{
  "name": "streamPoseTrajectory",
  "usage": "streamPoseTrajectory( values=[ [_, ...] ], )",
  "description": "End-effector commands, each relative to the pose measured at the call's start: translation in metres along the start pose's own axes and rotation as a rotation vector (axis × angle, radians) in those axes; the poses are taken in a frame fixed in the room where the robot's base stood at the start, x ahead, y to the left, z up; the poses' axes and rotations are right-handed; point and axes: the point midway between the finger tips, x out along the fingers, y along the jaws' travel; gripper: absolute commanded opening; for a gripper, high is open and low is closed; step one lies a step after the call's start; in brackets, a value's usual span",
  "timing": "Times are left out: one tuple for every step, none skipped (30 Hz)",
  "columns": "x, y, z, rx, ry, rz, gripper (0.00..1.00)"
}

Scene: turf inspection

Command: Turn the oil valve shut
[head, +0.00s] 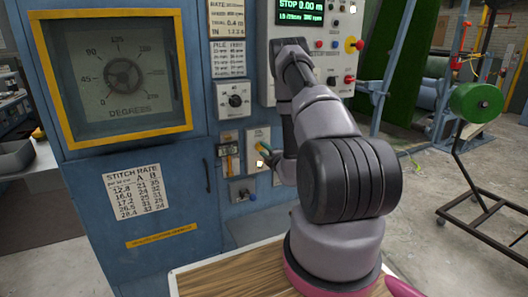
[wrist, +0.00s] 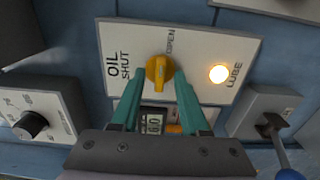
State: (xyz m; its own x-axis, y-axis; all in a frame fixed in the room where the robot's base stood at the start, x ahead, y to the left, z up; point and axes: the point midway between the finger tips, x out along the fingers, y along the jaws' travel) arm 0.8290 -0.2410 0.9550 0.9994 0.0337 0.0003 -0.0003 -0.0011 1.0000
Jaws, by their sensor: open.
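The oil valve is a yellow knob (wrist: 158,72) on a pale panel (wrist: 112,42) marked OIL, SHUT and OPEN, in the wrist view. My gripper (wrist: 159,80) has two teal fingers, open, one on each side of the knob. I cannot tell whether the fingers touch it. In the head view the oil panel (head: 252,137) is on the blue cabinet, and my arm hides much of my gripper.
A lit LUBE lamp (wrist: 218,74) is right of the knob. A black rotary dial (wrist: 30,124) is at left, and a blue-handled lever (wrist: 280,148) at lower right. A small counter (wrist: 153,121) shows between my fingers. A wooden top (head: 215,278) lies below in the head view.

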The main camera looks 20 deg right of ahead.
Motion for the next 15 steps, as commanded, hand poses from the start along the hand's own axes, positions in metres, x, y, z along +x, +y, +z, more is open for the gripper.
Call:
streamPoseTrajectory(
  values=[
    [-0.0001, 0.0000, 0.0000, 0.000, 0.000, 0.000, 0.45],
    [-0.0002, 0.0000, 0.0000, 0.000, 0.000, 0.000, 0.45],
    [-0.0002, 0.0000, 0.0000, 0.000, 0.000, 0.000, 0.45],
    [-0.0002, 0.0000, -0.0001, 0.000, 0.000, 0.000, 0.34],
    [-0.0003, 0.0000, -0.0001, 0.000, 0.000, 0.000, 0.22],
    [-0.0003, 0.0000, -0.0001, -0.001, 0.000, 0.000, 0.07],
    [-0.0003, 0.0000, -0.0001, -0.001, 0.000, 0.000, 0.00],
    [-0.0004, 0.0000, -0.0001, -0.001, 0.000, 0.000, 0.00],
    [-0.0004, 0.0000, -0.0001, -0.001, 0.000, 0.000, 0.00],
    [-0.0004, 0.0000, -0.0001, -0.001, 0.000, 0.000, 0.00],
    [-0.0004, -0.0001, -0.0001, -0.001, 0.000, 0.000, 0.00],
    [-0.0005, -0.0001, -0.0002, -0.001, 0.001, 0.000, 0.00],
    [-0.0005, -0.0001, -0.0002, -0.002, 0.000, -0.001, 0.00],
    [-0.0005, -0.0001, -0.0002, -0.004, 0.001, -0.001, 0.00],
    [-0.0005, -0.0001, -0.0001, -0.008, 0.000, -0.001, 0.00]
  ],
)
